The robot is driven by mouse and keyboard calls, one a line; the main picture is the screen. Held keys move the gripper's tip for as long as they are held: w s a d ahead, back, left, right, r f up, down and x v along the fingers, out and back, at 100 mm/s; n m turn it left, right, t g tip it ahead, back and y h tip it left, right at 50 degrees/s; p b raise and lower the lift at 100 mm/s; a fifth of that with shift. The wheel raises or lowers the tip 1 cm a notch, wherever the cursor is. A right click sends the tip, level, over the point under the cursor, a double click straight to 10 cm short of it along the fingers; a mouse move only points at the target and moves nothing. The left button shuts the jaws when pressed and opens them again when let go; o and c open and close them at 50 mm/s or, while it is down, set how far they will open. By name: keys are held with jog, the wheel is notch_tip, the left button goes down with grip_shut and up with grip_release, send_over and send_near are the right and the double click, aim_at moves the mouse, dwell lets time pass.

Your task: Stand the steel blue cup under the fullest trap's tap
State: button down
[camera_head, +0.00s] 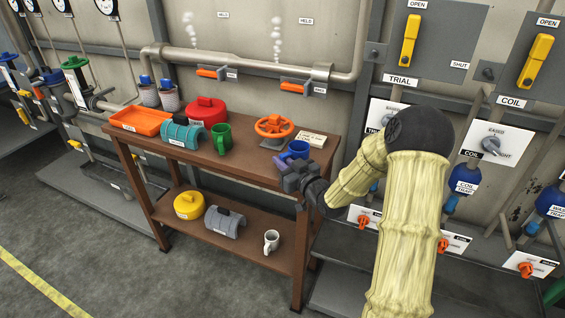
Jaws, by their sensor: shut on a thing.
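The blue cup (299,149) is at the right end of the bench top, upright. My gripper (284,166) reaches in from the right, at the bench's front edge, and is shut on the cup; its fingers partly hide the cup's lower part. I cannot tell whether the cup touches the bench. On the right wall are blue traps: the coil trap (465,181) and another trap (552,204) at the far right. A third, at the trial panel, is mostly behind my arm. Orange taps (364,221), (442,246) and (525,269) sit below them. The trap levels are too small to read.
A dark ledge (340,255) runs below the taps.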

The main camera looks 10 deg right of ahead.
jog(key=shift+s+a+r, duration=0.1)
jog(key=shift+a, duration=0.25)
jog(key=shift+d+f, duration=0.15)
jog(key=shift+f, duration=0.05)
jog(key=c, duration=1.5)
grip_release()
jog(key=shift+d, duration=0.25)
jog(key=shift+s, duration=0.1)
jog(key=shift+a, duration=0.1)
jog(key=v, duration=1.7)
jog(key=shift+s, duration=0.15)
jog(key=shift+f, duration=0.1)
